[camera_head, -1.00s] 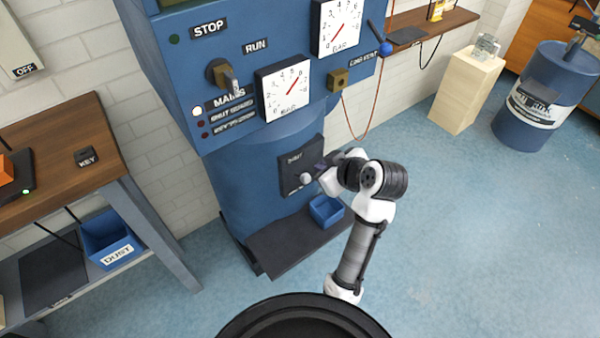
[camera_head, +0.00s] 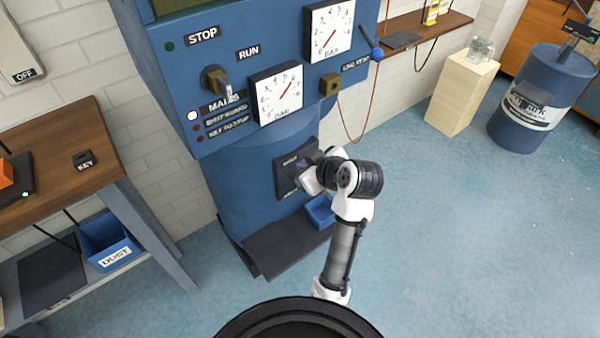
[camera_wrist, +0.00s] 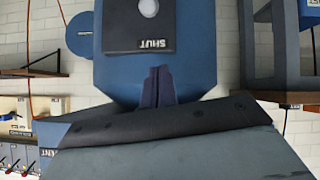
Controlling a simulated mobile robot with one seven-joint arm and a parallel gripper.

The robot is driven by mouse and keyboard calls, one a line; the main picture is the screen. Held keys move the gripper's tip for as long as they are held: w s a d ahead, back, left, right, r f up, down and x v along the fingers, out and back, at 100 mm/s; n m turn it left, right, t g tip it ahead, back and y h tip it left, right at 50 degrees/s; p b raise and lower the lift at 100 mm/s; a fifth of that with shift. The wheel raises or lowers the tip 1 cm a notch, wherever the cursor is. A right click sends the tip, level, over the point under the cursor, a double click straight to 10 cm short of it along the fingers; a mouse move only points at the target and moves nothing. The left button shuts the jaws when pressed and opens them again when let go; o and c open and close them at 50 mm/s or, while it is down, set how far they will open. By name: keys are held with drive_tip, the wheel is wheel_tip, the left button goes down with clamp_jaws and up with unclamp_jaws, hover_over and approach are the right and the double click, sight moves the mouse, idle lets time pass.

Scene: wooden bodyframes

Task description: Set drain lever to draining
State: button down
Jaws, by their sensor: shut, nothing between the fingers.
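The drain panel (camera_head: 284,178) is a dark plate low on the blue machine's front. It also shows in the wrist view (camera_wrist: 118,25), with the word SHUT upside down and a pale round knob (camera_wrist: 148,8), seemingly the drain lever's, cut by the top edge. My gripper (camera_head: 305,164) is over the right part of this panel in the head view and hides the knob there. In the wrist view its dark fingers (camera_wrist: 158,72) are together and empty, pointing toward the plate below the SHUT label. I cannot tell whether they touch anything.
A small blue bin (camera_head: 320,211) stands under the panel on a dark platform (camera_head: 280,243). Gauges (camera_head: 277,93) and a mains switch (camera_head: 216,82) are above. A wooden bench (camera_head: 50,160) stands at left. The floor (camera_head: 450,230) to the right is clear.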

drive_tip(key=p+x, duration=0.1)
drive_tip(key=x, duration=0.6)
drive_tip(key=shift+f, duration=0.1)
drive_tip(key=shift+s+d+f+p, duration=0.2)
drive_tip(key=shift+d+f, duration=0.1)
drive_tip(key=shift+f, duration=0.25)
drive_tip(key=shift+s+d+f+p, duration=0.15)
drive_tip(key=shift+d+f, duration=0.2)
drive_tip(key=shift+f, duration=0.2)
drive_tip(key=shift+s+d+f, duration=0.1)
drive_tip(key=shift+d+f, duration=0.15)
drive_tip(key=shift+f, duration=0.3)
drive_tip(key=shift+f, duration=0.1)
drive_tip(key=shift+f+b, duration=0.1)
drive_tip(key=shift+b, duration=0.2)
